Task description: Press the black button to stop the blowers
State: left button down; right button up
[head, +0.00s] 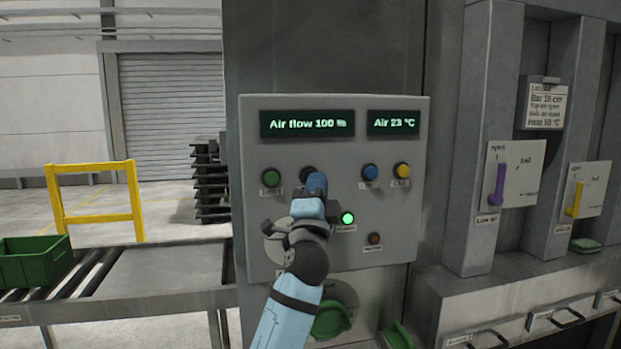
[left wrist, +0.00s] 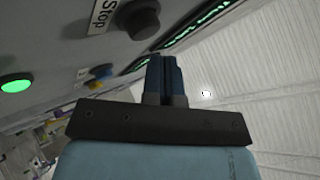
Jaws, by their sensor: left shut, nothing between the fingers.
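The black button (head: 308,173) is on the grey control panel (head: 335,104), right of the green button and partly hidden behind my left gripper (head: 317,181). In the left wrist view the black button (left wrist: 139,19) stands out from the panel beside a "Stop" label (left wrist: 101,14). My left gripper (left wrist: 163,60) is shut and empty, with its blue fingertips close to the button. In the wrist view a gap shows between the tips and the button. The green lamp (head: 347,218) is lit. The display (head: 307,123) reads "Air flow 100 %". My right gripper is not in view.
A green button (head: 271,178), a blue button (head: 370,172) and a yellow button (head: 402,170) share the row. A brown button (head: 374,239) sits lower. Purple (head: 499,185) and yellow (head: 574,198) levers are at right. A green crate (head: 36,262) stands on rollers at left.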

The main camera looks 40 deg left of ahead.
pick_arm(q)
jog(key=shift+a, duration=0.1)
jog(key=shift+w+a, duration=0.25)
jog(key=shift+w, duration=0.05)
jog(key=shift+w+a, duration=0.3)
jog(key=shift+a, duration=0.1)
dwell(0.9)
jog(key=shift+d, duration=0.1)
jog(key=shift+s+d, duration=0.6)
jog(key=shift+d, duration=0.05)
jog(key=s+d, duration=0.3)
jog(key=shift+s+d, duration=0.15)
jog(key=shift+d, duration=0.25)
dwell(0.9)
